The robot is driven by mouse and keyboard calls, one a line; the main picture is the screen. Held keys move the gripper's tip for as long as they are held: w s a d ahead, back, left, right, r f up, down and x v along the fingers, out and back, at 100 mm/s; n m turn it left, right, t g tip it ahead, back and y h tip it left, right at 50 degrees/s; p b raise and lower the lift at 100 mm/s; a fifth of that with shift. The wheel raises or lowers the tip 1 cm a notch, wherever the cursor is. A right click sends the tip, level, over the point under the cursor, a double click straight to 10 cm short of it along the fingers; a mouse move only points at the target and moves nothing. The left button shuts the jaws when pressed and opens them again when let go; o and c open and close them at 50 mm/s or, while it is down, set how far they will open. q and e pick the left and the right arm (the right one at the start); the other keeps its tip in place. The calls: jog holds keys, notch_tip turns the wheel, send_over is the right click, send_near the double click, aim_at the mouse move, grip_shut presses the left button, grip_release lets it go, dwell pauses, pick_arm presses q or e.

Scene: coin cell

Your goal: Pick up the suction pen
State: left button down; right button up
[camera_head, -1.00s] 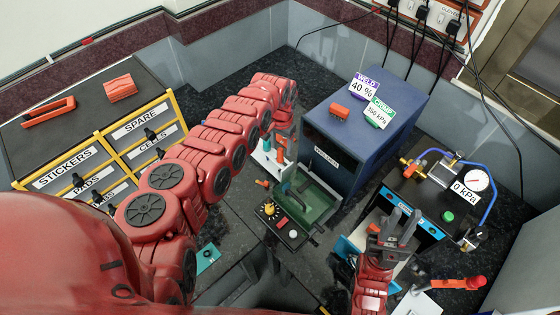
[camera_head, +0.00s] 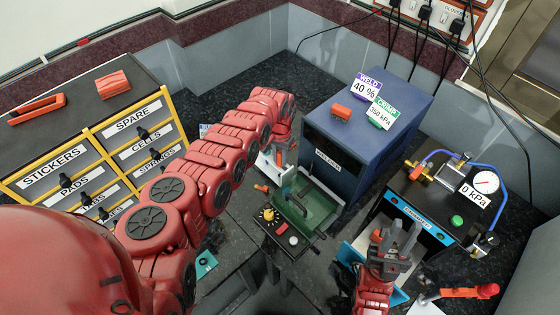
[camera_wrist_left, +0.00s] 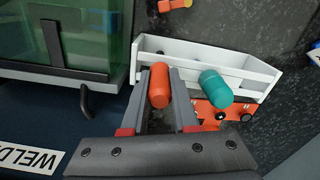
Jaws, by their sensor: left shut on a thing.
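The suction pen (camera_wrist_left: 160,85) appears to be the orange, round-ended handle between my left fingers. My left gripper (camera_wrist_left: 158,98) is shut on it at the white rack (camera_wrist_left: 262,68). A teal-handled tool (camera_wrist_left: 216,90) stands beside it in the rack, apart from my fingers. In the head view, my left gripper (camera_head: 283,150) is at the rack (camera_head: 266,166), left of the blue welder; the arm partly hides the spot. The pen's lower part is hidden. My right gripper (camera_head: 400,238) is open and empty at the lower right, in front of the black crimper.
The blue welder (camera_head: 350,150) stands right of my left gripper. The black crimper (camera_head: 418,205) with gauge is at right. Drawers (camera_head: 100,165) stand at left. A red-handled lever (camera_head: 465,292) is at lower right.

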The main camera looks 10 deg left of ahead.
dwell(0.4)
pick_arm(q)
notch_tip(320, 180, up, 10)
jog(key=p, duration=0.9)
dwell(0.8)
